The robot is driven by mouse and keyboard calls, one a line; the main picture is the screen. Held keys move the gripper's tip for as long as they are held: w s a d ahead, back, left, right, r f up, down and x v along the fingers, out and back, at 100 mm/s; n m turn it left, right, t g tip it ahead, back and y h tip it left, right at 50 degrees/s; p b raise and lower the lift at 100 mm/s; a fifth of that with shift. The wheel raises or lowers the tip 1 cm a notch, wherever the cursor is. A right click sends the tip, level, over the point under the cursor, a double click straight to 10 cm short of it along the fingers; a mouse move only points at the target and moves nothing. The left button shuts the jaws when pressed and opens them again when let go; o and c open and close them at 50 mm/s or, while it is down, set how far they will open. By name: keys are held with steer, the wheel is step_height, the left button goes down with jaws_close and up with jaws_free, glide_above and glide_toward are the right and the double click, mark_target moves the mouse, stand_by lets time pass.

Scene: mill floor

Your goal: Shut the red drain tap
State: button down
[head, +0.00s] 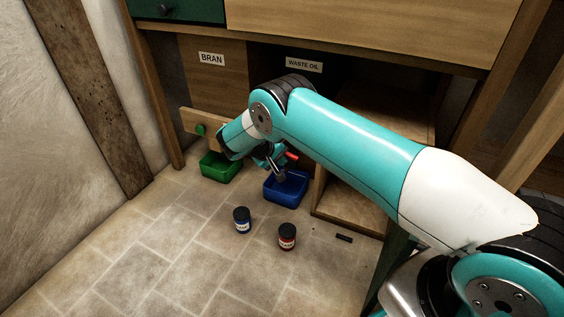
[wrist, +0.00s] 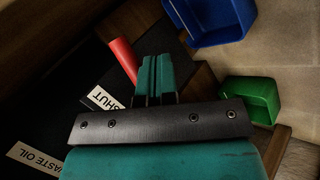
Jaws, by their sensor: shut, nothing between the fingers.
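The red tap handle (head: 292,155) shows as a short red bar beside my gripper, below the WASTE OIL sign. In the head view my gripper (head: 277,170) is partly hidden by my arm, above the blue tray. I cannot tell whether the fingers touch the handle. The tap's body is mostly hidden.
A blue tray (head: 270,194) and a green tray (head: 207,174) stand on the floor below. A blue-labelled jar (head: 242,226) and a red-labelled jar (head: 287,243) stand in front. Wooden shelving (head: 345,205) is close at right.

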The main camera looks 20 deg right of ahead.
steer(key=shift+w+a+b, duration=0.3)
steer(key=shift+b, duration=0.15)
steer(key=a+r+b, duration=0.1)
steer(key=a+b, duration=0.6)
steer(key=a, duration=0.5)
steer(key=shift+r, duration=0.15)
steer(key=shift+s, duration=0.1)
